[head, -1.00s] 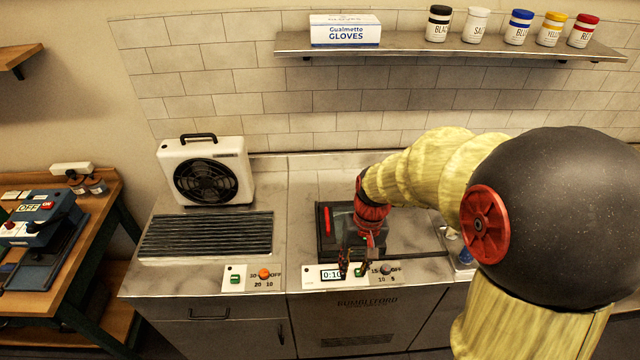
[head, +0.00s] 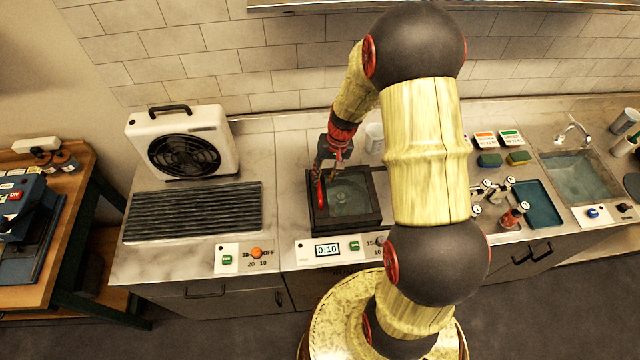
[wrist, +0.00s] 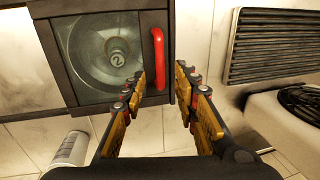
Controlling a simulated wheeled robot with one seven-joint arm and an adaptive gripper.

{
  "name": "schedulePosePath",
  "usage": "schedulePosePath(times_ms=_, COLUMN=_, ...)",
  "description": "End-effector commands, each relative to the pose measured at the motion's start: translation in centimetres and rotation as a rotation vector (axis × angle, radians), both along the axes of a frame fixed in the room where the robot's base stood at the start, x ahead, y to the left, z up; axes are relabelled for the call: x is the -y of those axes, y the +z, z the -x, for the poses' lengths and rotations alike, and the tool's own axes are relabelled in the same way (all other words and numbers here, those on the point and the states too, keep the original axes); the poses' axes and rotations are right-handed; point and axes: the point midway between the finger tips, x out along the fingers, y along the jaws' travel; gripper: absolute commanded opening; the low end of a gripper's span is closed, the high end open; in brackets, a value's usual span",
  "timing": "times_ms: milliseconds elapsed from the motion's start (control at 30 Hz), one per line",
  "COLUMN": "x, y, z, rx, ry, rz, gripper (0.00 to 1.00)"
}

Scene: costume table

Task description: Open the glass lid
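The glass lid (head: 352,192) is a dark-framed pane, lying shut on a box in the worktop. A round bowl shape and a small piece marked 2 show through the glass in the wrist view (wrist: 90,70). The lid's red bar handle (head: 320,194) is on its left side; in the wrist view the handle (wrist: 158,45) runs lengthwise near the frame edge. My gripper (head: 328,178) is above the lid's left side. In the wrist view my gripper (wrist: 161,78) is open, its fingertips on either side of the handle's near end in the picture. Contact is not clear.
A white fan unit (head: 183,145) and a dark grille (head: 193,213) lie left of the lid. A white cup (head: 374,138) stands behind the lid. Control panels with a 0:10 display (head: 327,249) line the front edge. A sink (head: 582,178) is far right.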

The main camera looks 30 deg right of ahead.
Motion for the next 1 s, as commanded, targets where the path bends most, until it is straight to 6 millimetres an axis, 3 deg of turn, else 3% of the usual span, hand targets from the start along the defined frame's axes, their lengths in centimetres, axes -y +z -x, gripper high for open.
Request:
schedulePosePath(times_ms=200, x=-0.7, y=-3.5, z=-0.1, rx=-0.005, ry=0.000, rz=-0.001, gripper=0.30)
schedulePosePath(times_ms=400, x=-1.1, y=-5.6, z=-0.4, rx=-0.002, ry=0.000, rz=0.000, gripper=0.30)
schedulePosePath(times_ms=767, x=-1.2, y=-6.2, z=-0.4, rx=-0.001, ry=0.000, rz=0.001, gripper=0.30)
schedulePosePath(times_ms=1000, x=-1.2, y=-6.2, z=-0.4, rx=-0.001, ry=0.000, rz=0.001, gripper=0.18)
